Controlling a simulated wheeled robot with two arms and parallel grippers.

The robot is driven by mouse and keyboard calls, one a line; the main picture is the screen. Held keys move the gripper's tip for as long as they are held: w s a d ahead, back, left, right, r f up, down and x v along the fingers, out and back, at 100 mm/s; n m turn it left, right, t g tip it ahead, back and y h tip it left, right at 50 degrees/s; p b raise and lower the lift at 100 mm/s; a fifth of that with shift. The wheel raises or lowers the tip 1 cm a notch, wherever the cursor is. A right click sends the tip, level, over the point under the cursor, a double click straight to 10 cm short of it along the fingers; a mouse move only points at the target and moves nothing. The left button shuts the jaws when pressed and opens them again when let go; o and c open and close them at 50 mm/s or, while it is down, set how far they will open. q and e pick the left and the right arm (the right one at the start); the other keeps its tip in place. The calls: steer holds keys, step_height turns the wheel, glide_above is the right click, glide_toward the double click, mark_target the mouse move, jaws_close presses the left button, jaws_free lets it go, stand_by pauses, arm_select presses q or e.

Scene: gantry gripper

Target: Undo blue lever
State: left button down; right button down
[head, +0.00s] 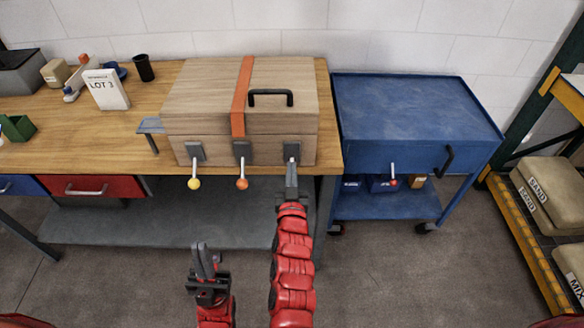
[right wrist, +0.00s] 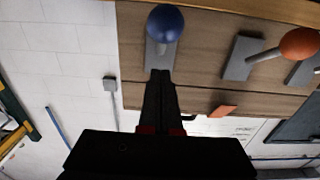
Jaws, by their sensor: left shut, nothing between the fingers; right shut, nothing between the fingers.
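A wooden chest (head: 205,95) on the workbench has levers on grey plates along its front. The yellow-knobbed lever (head: 194,183) and the orange-knobbed lever (head: 242,183) hang down. The rightmost lever's grey plate (head: 292,149) shows, but my right gripper (head: 291,168) covers its knob in the head view. The right wrist view shows that blue knob (right wrist: 165,22) just beyond the shut, empty fingers (right wrist: 161,75); I cannot tell whether they touch the lever. My left gripper (head: 203,250) is shut and empty, low in front of the bench.
An orange strap (head: 241,95) runs over the chest beside a black handle (head: 270,93). A blue cart (head: 410,110) with a red-knobbed lever (head: 393,182) stands right of the bench (head: 80,140). A grey shelf (head: 150,215) lies below the benchtop. The floor in front is clear.

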steer(key=shift+s+r+p, duration=0.55)
steer(key=shift+r+p, duration=0.05)
steer(key=shift+p, duration=0.3)
steer(key=s+p, duration=0.5)
steer(key=s, duration=0.3)
